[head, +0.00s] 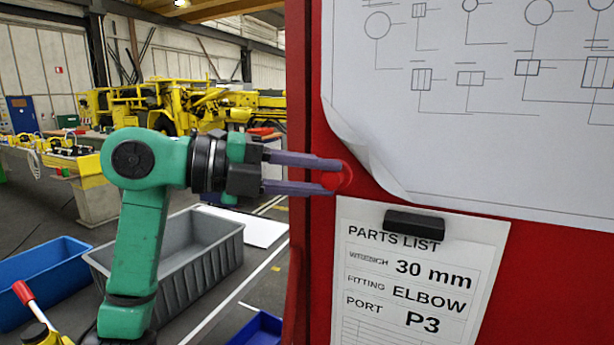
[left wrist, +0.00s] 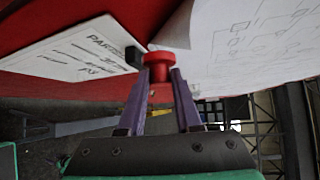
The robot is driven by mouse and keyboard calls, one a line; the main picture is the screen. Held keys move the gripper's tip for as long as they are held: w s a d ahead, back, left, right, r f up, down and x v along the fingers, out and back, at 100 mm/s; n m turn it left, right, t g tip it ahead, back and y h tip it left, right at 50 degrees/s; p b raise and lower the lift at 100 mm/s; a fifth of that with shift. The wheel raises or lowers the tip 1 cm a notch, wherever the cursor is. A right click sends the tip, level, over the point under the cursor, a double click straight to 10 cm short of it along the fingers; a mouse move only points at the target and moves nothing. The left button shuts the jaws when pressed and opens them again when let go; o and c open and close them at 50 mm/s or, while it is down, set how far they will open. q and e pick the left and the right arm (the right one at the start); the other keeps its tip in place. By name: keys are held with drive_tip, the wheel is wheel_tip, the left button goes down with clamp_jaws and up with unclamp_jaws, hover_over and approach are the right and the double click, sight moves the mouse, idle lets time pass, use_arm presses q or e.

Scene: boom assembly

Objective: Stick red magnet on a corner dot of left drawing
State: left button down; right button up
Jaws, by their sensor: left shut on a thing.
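The red magnet (left wrist: 158,66) is a small round disc with a stem, held between the fingertips of my left gripper (head: 335,175). It also shows in the head view (head: 341,178), red against the red board. My left gripper is shut on it, close to the board at the drawing's curled lower left corner. The drawing (head: 480,130) is a large white sheet of circuit-like symbols, and its lower left corner curls away from the board. In the left wrist view the curled corner (left wrist: 178,28) is just beyond the magnet. I cannot tell if the magnet touches the board. No corner dot is discernible.
A parts list sheet (head: 410,290) hangs below the drawing under a black clip (head: 414,224). The red board (head: 560,270) fills the right side. A grey bin (head: 215,240), a blue bin (head: 40,280) and a white sheet (head: 250,228) lie at lower left.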

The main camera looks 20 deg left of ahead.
use_arm(q)
drive_tip(key=w+p, duration=0.3)
drive_tip(key=w, duration=0.4)
drive_tip(key=shift+d, duration=0.2)
drive_tip(key=shift+s, duration=0.1)
drive_tip(key=shift+w, duration=0.2)
idle(0.7)
drive_tip(key=c, duration=0.5)
unclamp_jaws()
drive_tip(key=shift+s, duration=0.1)
